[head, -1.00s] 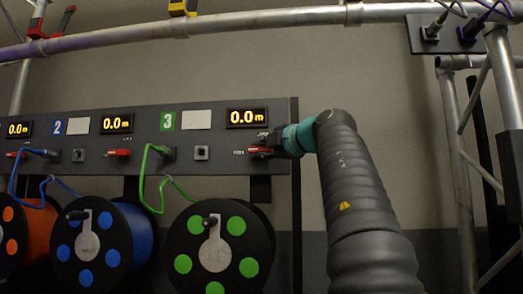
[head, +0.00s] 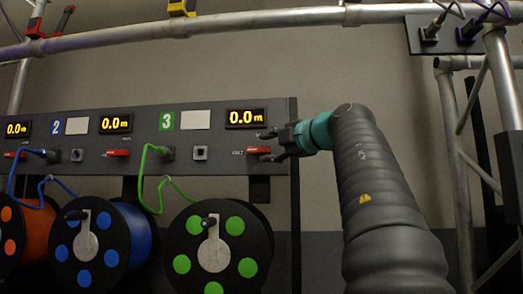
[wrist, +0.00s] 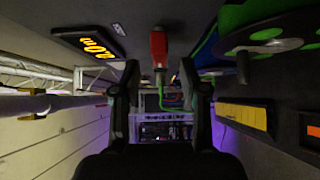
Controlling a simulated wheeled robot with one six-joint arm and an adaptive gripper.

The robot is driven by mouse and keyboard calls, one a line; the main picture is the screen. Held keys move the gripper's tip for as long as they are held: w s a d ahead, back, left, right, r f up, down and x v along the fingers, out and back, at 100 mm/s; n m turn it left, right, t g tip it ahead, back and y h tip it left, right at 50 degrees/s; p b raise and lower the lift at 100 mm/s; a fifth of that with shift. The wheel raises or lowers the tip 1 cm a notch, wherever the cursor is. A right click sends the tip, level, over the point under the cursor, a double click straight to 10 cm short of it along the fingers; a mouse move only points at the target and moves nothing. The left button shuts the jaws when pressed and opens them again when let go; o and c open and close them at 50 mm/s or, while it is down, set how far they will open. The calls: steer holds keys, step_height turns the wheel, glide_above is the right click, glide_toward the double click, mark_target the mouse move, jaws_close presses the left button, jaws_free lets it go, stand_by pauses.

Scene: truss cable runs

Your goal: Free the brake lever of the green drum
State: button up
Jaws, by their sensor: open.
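The green drum (head: 238,264) is a black-rimmed reel with green dots, below panel section 3. Its red brake lever (head: 258,150) sits on the panel under the right-hand 0.0 m display and looks roughly horizontal. Small lettering beside it is too blurred to read. My gripper (head: 267,146) is open at the lever's right end, its fingers pointing left. In the wrist view the red lever (wrist: 158,48) lies at the top centre, just beyond and between the open fingertips (wrist: 161,72). The fingers appear apart from it.
The panel (head: 225,154) carries similar red levers for the other drums. A green cable (head: 143,175) is plugged in left of the lever. The blue drum (head: 135,245) hangs to the left. A truss post (head: 458,170) stands at right; a horizontal truss tube (head: 240,20) runs above.

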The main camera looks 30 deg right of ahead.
steer(key=s+d, duration=0.1)
steer(key=s, duration=0.6)
steer(key=shift+s+d, duration=0.25)
steer(key=shift+s, duration=0.15)
steer(key=shift+s+d, duration=0.1)
